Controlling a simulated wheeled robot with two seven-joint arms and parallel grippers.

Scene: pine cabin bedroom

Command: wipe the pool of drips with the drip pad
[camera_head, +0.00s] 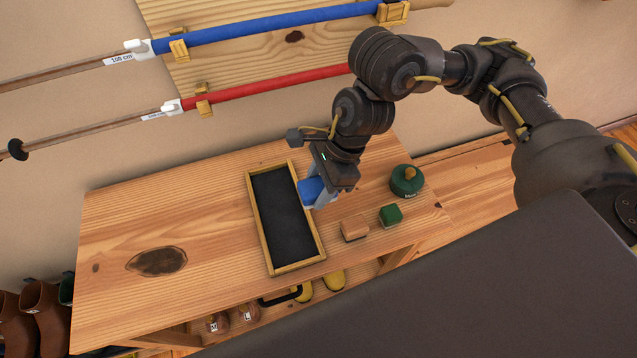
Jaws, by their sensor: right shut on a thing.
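A dark brown, glossy-looking patch (157,261), which looks like the pool of drips, lies on the left part of the pine bench top (200,225). My right gripper (316,195) is shut on a blue thing (311,191), probably the drip pad, just at the right side of the black-floored tray (285,220). Its fingers partly hide the blue thing, and I cannot tell whether it touches the bench or the tray rim. The gripper is well to the right of the patch, with the tray between them. My left gripper is not in view.
A tan block (354,228), a green block (390,215) and a round green tin (406,181) stand right of the tray. Bench top left of the tray is otherwise clear.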

